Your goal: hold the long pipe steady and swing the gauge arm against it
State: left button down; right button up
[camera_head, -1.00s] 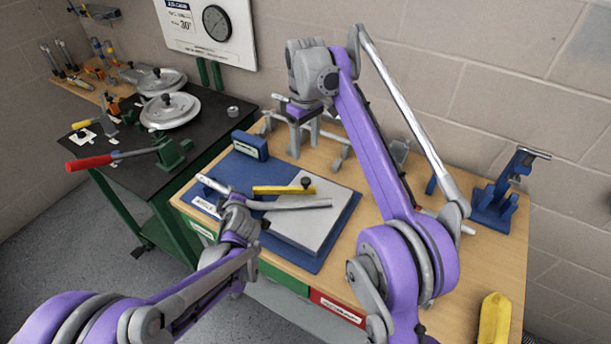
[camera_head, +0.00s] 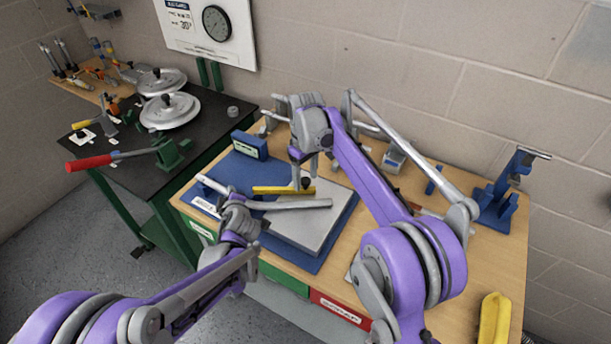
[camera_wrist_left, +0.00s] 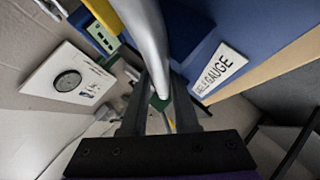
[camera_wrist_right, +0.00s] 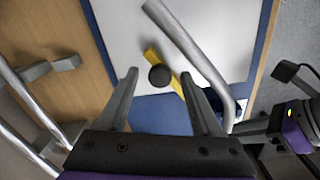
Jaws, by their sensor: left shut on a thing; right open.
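The long pipe (camera_head: 290,204) is a bent grey tube lying over a grey plate (camera_head: 325,222) on a blue mat. My left gripper (camera_head: 238,218) is shut on it near the bend; the pipe passes between the fingers in the left wrist view (camera_wrist_left: 152,55). The gauge arm (camera_head: 270,190) is a yellow bar with a black knob (camera_head: 306,183) at its right end, behind the pipe with a gap. My right gripper (camera_head: 304,172) points down, open, over the knob. In the right wrist view the knob (camera_wrist_right: 160,76) shows between the open fingertips; whether they are level with it is unclear.
A blue block (camera_head: 250,146) stands behind the mat. More silver pipes lie on supports at the back, behind my right arm. A blue stand (camera_head: 497,195) is at the right, and a yellow object (camera_head: 494,318) is near the front right edge. A label reading GAUGE (camera_wrist_left: 219,70) is near the pipe.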

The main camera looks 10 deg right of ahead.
jog(key=shift+c, duration=0.3)
grip_shut()
dwell(1.1)
